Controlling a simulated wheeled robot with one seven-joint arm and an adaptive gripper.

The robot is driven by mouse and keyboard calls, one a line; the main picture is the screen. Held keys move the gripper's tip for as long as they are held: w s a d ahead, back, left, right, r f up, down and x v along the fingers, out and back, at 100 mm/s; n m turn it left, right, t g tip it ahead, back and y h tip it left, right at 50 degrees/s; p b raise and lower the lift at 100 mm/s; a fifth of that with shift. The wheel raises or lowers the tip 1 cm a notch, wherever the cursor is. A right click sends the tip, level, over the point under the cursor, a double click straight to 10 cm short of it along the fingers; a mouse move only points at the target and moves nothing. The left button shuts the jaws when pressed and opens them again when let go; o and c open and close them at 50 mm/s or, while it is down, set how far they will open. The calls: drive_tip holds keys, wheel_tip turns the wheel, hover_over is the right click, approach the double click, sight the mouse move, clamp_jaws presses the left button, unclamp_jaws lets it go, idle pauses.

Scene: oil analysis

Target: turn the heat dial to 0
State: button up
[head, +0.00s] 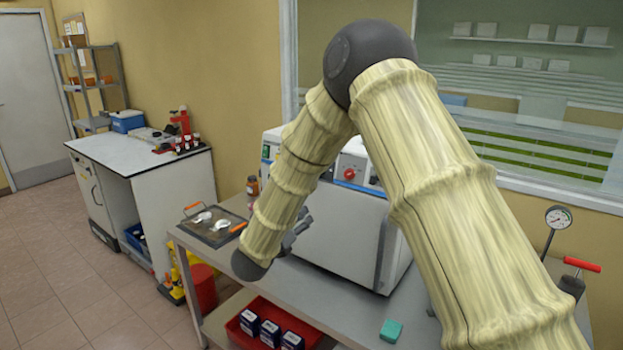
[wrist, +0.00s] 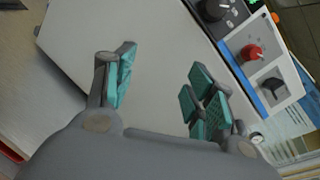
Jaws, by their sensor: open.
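A white box-shaped appliance (head: 340,225) stands on the grey bench, partly hidden behind my arm. Its control panel shows at the upper right of the wrist view, with a black dial (wrist: 214,10) cut by the top edge, a red knob (wrist: 252,52) and a black switch (wrist: 272,87). The red knob also shows in the head view (head: 350,173). The black dial looks like the heat dial, but its setting is not readable. My gripper (wrist: 163,88) is open and empty in front of the appliance's plain front face, apart from the controls. It also shows in the head view (head: 298,232), partly hidden.
A dark tray (head: 212,228) with orange handles and white items lies on the bench's left end, near a brown bottle (head: 253,186). A teal block (head: 391,331) lies near the front edge. A pressure gauge (head: 557,217) stands at right. A red bin (head: 245,338) is below.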

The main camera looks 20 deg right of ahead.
wheel_tip(320, 180, up, 9)
drive_tip(key=m+h, duration=0.2)
drive_tip(key=m, duration=0.4)
drive_tip(key=w+d+m+p, duration=0.1)
drive_tip(key=w+d+p, duration=0.4)
drive_tip(key=w+d, duration=0.2)
drive_tip(key=shift+w+d+r+g+h, duration=0.3)
drive_tip(key=shift+w+r+g, duration=0.15)
drive_tip(key=shift+w, duration=0.1)
drive_tip(key=c, duration=1)
drive_tip(key=shift+f, duration=0.15)
